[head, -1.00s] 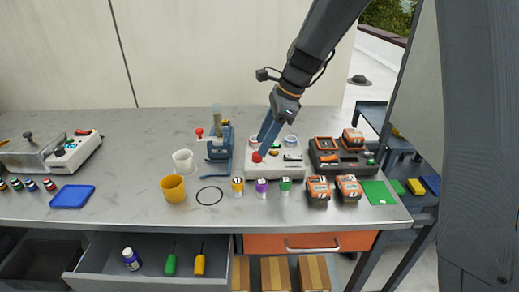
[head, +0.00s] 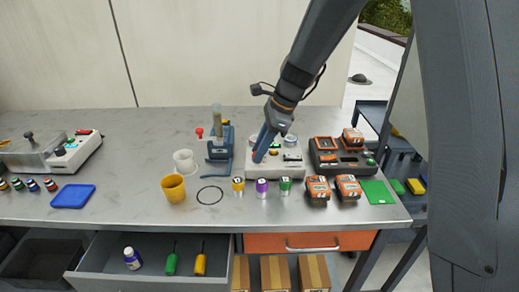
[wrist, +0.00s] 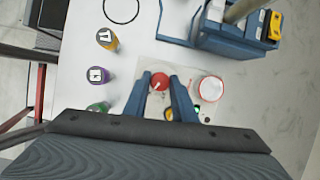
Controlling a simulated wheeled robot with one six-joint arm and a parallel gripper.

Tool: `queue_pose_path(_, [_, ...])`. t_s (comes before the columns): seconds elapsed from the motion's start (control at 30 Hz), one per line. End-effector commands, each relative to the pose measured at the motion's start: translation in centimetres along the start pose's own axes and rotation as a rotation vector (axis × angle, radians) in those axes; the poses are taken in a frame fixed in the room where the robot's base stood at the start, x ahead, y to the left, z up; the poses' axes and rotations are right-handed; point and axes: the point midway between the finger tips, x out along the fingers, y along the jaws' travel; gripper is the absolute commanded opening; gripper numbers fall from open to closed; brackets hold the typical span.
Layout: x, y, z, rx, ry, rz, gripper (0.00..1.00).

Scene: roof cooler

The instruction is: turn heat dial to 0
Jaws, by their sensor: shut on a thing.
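A red round dial (wrist: 159,83) with a pale pointer mark sits on top of a white box (head: 275,172) near the middle of the bench. My gripper (head: 259,156) points down onto this box in the head view. In the wrist view my gripper (wrist: 160,78) has its two blue fingers on either side of the red dial, shut on it. The fingers hide the dial in the head view. I cannot read any scale or number around it.
A white jar with a red rim (wrist: 209,88) stands beside the dial. A blue stand (head: 219,150) is left of the box, and an orange-and-black charger station (head: 325,160) is right.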

Motion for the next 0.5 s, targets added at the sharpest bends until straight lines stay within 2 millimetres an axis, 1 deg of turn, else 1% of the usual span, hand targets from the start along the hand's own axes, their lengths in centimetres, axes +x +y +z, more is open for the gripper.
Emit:
queue_pose_path(0.27, [-0.09, -0.08, 0.02, -0.07, -0.004, 0.03, 0.02])
queue_pose_path(0.5, [-0.1, -0.23, 0.04, -0.231, -0.011, 0.097, 0.02])
